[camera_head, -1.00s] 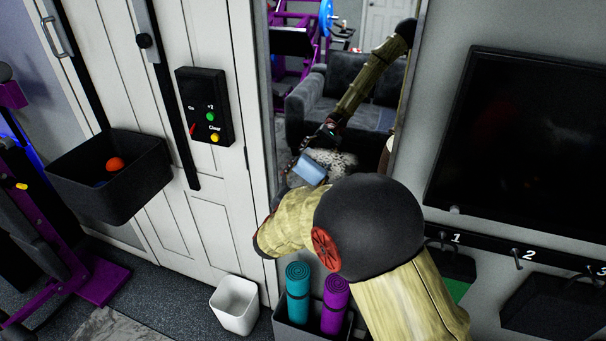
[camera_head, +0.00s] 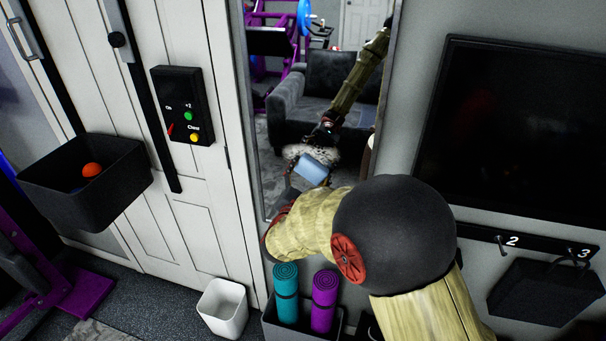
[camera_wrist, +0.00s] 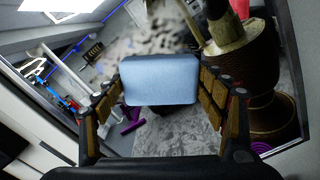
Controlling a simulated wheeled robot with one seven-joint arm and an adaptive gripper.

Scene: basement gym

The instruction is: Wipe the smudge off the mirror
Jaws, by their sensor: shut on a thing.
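The mirror (camera_head: 282,150) is a tall panel on the wall between the white cabinet and the dark screen, reflecting the room and my arm. The smudge is a pale grey, mottled patch low on the mirror (camera_head: 322,153), and it also shows at the top of the wrist view (camera_wrist: 145,42). My gripper (camera_wrist: 161,82) is shut on a light blue sponge-like block (camera_wrist: 160,92), held between both fingers. In the wrist view the block is just below the smudge. I cannot tell whether it touches the glass. In the head view my arm hides most of the gripper.
Below stand a white bin (camera_head: 223,310) and rolled teal (camera_head: 286,295) and purple (camera_head: 324,300) mats. A dark screen (camera_head: 520,130) hangs on the right.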

